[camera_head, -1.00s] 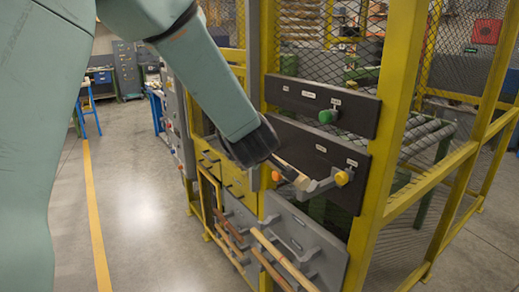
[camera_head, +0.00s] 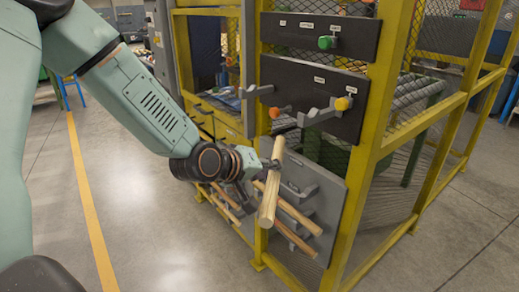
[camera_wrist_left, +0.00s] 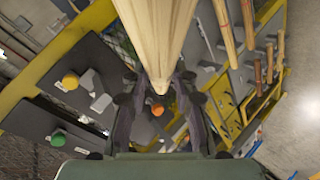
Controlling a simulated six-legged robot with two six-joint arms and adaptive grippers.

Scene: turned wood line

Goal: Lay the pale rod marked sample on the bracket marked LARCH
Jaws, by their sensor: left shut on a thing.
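My left gripper (camera_head: 266,164) is shut on a pale wooden rod (camera_head: 269,198), held upright with a slight tilt in front of the rack's lower part. In the left wrist view the rod (camera_wrist_left: 156,35) runs up out of the picture from between the dark fingers (camera_wrist_left: 160,105). Grey brackets (camera_head: 322,112) stick out from a dark panel (camera_head: 350,95) above and behind the rod, and I see no rod on them. The small white labels are too small to read, so I cannot tell which is LARCH. The right gripper is not in view.
A grey lower panel (camera_head: 318,190) has brackets with several wooden rods (camera_head: 295,238) close behind the held rod. An orange knob (camera_head: 275,113), a yellow knob (camera_head: 342,104) and a green knob (camera_head: 326,42) stick out. Yellow posts (camera_head: 375,150) frame the rack. Floor (camera_head: 140,220) at left is clear.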

